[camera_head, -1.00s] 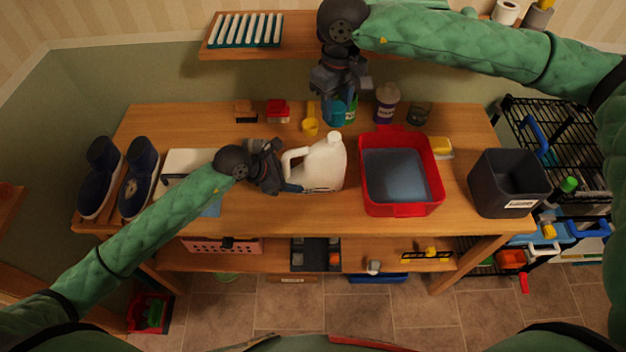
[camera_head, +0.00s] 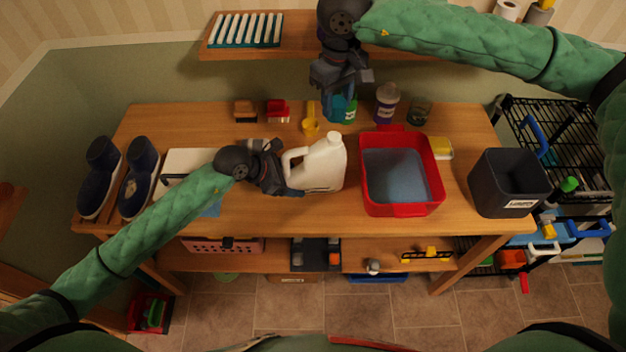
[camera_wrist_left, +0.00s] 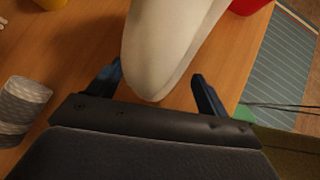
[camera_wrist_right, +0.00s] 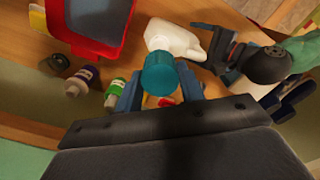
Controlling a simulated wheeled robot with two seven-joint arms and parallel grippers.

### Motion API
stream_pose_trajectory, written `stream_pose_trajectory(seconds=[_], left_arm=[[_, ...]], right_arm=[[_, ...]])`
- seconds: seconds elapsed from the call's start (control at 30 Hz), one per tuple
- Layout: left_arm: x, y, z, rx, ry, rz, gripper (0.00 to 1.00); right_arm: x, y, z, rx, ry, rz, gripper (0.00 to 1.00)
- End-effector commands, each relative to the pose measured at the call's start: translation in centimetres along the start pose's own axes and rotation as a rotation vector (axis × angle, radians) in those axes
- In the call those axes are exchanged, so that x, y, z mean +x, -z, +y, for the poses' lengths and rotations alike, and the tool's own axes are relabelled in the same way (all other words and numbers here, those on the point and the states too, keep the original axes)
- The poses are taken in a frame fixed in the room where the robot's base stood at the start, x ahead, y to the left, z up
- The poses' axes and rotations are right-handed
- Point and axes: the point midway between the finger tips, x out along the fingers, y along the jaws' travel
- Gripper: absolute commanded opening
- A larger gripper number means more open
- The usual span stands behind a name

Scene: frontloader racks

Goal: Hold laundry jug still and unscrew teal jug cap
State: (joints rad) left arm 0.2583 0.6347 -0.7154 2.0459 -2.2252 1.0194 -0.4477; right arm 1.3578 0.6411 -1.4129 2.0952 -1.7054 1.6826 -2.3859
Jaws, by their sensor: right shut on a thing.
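The white laundry jug (camera_head: 323,165) stands upright on the table, its handle towards the left and its neck bare on top. My left gripper (camera_head: 290,180) is at the jug's handle side. In the left wrist view its blue fingers (camera_wrist_left: 160,88) are apart, with the pale jug (camera_wrist_left: 165,55) between them and gaps on both sides. My right gripper (camera_head: 336,103) is up behind the jug, near the back of the table. In the right wrist view it is shut on the teal jug cap (camera_wrist_right: 160,75), apart from the white jug (camera_wrist_right: 178,42).
A red basin (camera_head: 425,209) stands right of the jug, with a dark bin (camera_head: 510,178) beyond it. A yellow scoop (camera_head: 310,124), a green bottle (camera_head: 349,113) and a purple-labelled bottle (camera_head: 386,103) stand along the back. Blue shoes (camera_head: 137,180) are at the left. A wall shelf (camera_head: 295,45) hangs above.

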Motion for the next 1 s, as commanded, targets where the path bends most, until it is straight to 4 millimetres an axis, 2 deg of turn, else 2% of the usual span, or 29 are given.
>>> stream_pose_trajectory(seconds=[0.27,1.0], left_arm=[[-0.2,-0.1,0.1,0.001,-0.001,-0.001,0.78],[-4.9,-0.1,0.0,0.001,-0.001,-0.001,0.78]], right_arm=[[0.0,0.0,0.0,0.000,0.000,0.000,0.15],[0.0,0.0,0.0,0.000,0.000,0.000,0.15]])
